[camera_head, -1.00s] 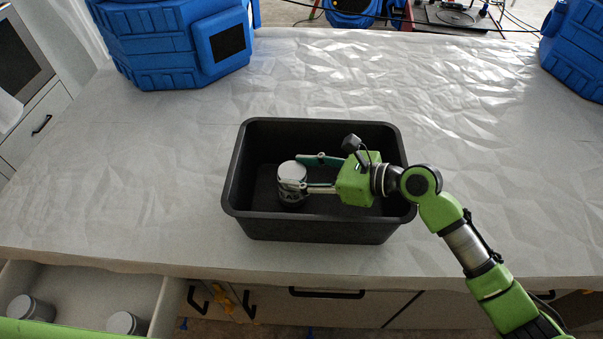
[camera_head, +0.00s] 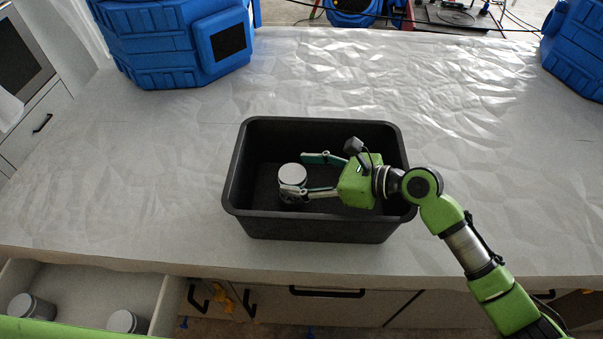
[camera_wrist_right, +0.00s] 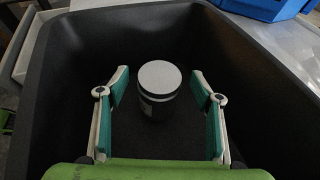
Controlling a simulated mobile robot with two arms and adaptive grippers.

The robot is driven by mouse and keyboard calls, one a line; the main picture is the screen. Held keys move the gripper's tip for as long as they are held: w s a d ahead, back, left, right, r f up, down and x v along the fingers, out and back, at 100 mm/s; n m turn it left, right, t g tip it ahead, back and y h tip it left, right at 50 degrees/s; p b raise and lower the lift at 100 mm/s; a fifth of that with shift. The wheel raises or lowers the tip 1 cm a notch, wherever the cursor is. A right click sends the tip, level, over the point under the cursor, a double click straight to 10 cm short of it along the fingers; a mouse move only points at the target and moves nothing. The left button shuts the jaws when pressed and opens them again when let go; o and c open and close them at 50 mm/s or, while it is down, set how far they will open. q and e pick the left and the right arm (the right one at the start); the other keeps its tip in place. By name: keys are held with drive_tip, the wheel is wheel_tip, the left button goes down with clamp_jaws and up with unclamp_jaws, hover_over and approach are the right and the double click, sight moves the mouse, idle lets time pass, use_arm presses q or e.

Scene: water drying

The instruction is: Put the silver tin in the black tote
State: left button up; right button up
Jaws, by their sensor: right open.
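The silver tin (camera_head: 292,174) stands upright on the floor of the black tote (camera_head: 318,228), in its left half. It also shows in the right wrist view (camera_wrist_right: 159,82), with a pale lid and a label on its side. My right gripper (camera_head: 305,174) is inside the tote, with its fingers spread open. In the right wrist view the fingers (camera_wrist_right: 160,90) stand apart on either side of the tin, with gaps between them and it. One finger overlaps the tin's lower part in the head view. My left gripper is not in view.
An open drawer (camera_head: 90,285) at the lower left holds two more tins (camera_head: 30,306), (camera_head: 126,322). Large blue containers stand at the back left (camera_head: 180,45) and back right (camera_head: 575,50). The table (camera_head: 130,170) around the tote is mostly clear.

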drive_tip(key=b+v, duration=0.2)
drive_tip(key=v, duration=0.9)
drive_tip(key=shift+d, duration=0.3)
drive_tip(key=shift+s+r, duration=0.1)
drive_tip(key=shift+r, duration=0.1)
